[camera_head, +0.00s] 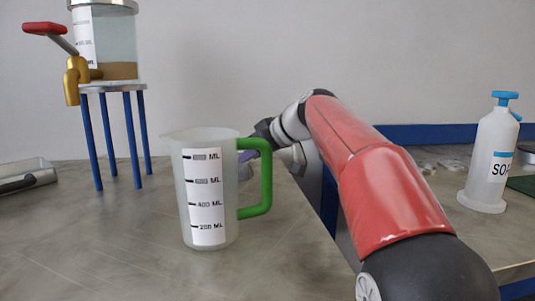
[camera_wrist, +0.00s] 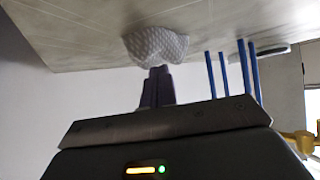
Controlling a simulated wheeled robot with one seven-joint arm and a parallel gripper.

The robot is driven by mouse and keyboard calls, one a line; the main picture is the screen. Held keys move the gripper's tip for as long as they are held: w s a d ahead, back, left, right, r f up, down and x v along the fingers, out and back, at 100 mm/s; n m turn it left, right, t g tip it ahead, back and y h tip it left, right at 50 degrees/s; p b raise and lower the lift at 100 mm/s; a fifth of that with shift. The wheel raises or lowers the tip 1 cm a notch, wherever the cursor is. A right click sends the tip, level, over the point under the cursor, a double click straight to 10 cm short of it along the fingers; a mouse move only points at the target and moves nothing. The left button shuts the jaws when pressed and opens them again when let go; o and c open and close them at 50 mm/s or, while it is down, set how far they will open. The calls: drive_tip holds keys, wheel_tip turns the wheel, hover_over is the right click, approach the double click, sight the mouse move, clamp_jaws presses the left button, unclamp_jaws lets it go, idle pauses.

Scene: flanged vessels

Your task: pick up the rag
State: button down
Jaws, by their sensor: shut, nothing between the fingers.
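A pale, dimpled cloth, which looks like the rag (camera_wrist: 155,44), lies bunched on the grey table (camera_wrist: 75,40) in the wrist view, where the picture appears upside down. My gripper (camera_wrist: 158,71) points toward it with its purple fingers together and nothing between them. The fingertips meet the rag's edge in the picture; I cannot tell whether they touch it. In the head view, my arm reaches behind the measuring jug (camera_head: 208,215), and a bit of purple finger shows past the jug's handle. The rag is not clearly visible there; the jug and arm block that area.
The jug with a green handle (camera_head: 262,210) stands close to my arm's left. A glass vessel with a brass tap (camera_head: 74,80) stands on a blue-legged stand (camera_head: 111,88) further left. A soap bottle (camera_head: 488,160) stands at right. The table's front left is clear.

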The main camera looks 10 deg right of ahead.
sight(241, 167)
drive_tip(key=shift+w+a+p, duration=0.3)
drive_tip(key=shift+w+a, duration=0.75)
drive_tip(key=shift+a, duration=0.05)
drive_tip(key=shift+s+f, duration=0.1)
drive_tip(key=shift+f, duration=0.5)
drive_tip(key=shift+d+f+b, duration=0.1)
drive_tip(key=shift+f+b, duration=0.2)
drive_tip(key=shift+b, duration=0.3)
drive_tip(key=shift+f, duration=0.1)
